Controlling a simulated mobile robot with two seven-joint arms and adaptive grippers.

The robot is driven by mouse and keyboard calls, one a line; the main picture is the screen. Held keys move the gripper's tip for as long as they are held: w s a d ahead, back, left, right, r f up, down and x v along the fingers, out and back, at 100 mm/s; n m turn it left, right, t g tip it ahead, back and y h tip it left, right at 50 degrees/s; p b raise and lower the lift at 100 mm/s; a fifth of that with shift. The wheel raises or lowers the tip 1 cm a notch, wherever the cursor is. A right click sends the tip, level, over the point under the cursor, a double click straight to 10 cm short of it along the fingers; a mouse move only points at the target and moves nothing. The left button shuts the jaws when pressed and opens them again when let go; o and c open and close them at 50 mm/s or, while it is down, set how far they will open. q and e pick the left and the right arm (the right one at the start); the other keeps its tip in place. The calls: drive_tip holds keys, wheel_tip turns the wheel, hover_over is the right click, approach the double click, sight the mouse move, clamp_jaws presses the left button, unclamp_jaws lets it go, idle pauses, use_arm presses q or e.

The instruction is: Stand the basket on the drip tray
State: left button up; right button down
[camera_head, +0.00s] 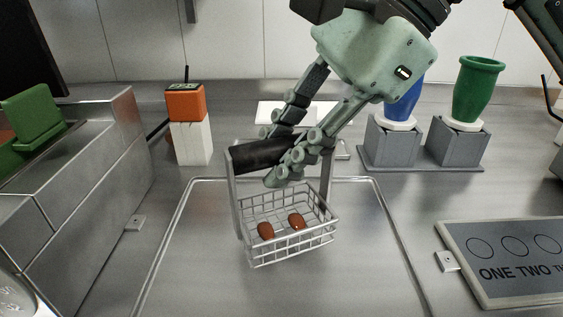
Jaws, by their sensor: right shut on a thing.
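A small wire basket (288,245) with a dark handle grip (256,155) hangs in the middle of the view. Two brown egg-like pieces (265,231) lie inside it. My right gripper (284,160) comes down from the top and is shut on the basket's handle. The basket shows over a flat metal tray (385,225) with a raised rim, which looks like the drip tray. I cannot tell whether the basket's bottom touches it. My left gripper is not in view.
A grey rack (420,158) holds a green cup (477,88) and a blue cup (405,105) at the back right. A labelled plate (510,290) lies at the front right. An orange device (186,103) stands on a white block (191,143). A metal box (75,190) borders the left.

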drive_tip(key=shift+f, duration=0.7)
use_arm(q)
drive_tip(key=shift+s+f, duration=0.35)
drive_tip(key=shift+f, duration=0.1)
use_arm(e)
drive_tip(key=shift+f, duration=0.25)
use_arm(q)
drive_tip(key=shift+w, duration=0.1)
use_arm(e)
drive_tip(key=shift+f, duration=0.1)
drive_tip(key=c, duration=1.7)
unclamp_jaws()
drive_tip(key=shift+o, duration=1.4)
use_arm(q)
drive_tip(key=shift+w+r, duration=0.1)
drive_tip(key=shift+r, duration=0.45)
use_arm(e)
drive_tip(key=shift+o, duration=0.5)
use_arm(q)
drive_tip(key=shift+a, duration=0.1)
